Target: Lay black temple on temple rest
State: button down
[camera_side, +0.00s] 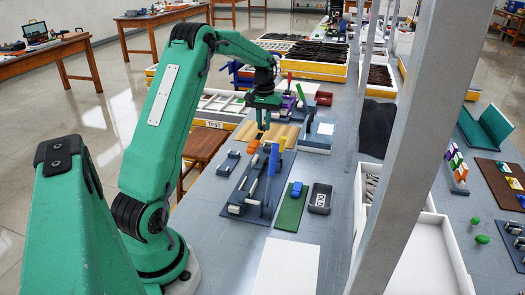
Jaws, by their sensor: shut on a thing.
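My green arm reaches over the grey bench, and my gripper (264,124) points down just above a tan wooden slatted block. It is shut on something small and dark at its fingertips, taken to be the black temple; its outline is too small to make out. I cannot tell which fixture is the temple rest. A small dark grey block (229,162) lies to the near left of the gripper. A dark blue fixture plate (238,205) with grey blocks, a blue lever and an orange handle stands nearer the camera.
A green mat (290,208) and a black tray (320,198) lie right of the plate. A grey post (430,120) crosses the right side. White paper (286,268) lies on the near bench.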

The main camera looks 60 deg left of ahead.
jog(key=s+a+f, duration=0.1)
jog(key=s+a, duration=0.3)
jog(key=s, duration=0.7)
jog(key=shift+a, duration=0.25)
jog(key=shift+f, duration=0.3)
jog(key=shift+f, duration=3.2)
jog(key=shift+f, duration=1.05)
jog(key=c, duration=1.3)
grip_release()
jog(key=shift+r, duration=0.15)
notch_tip(320, 180, up, 7)
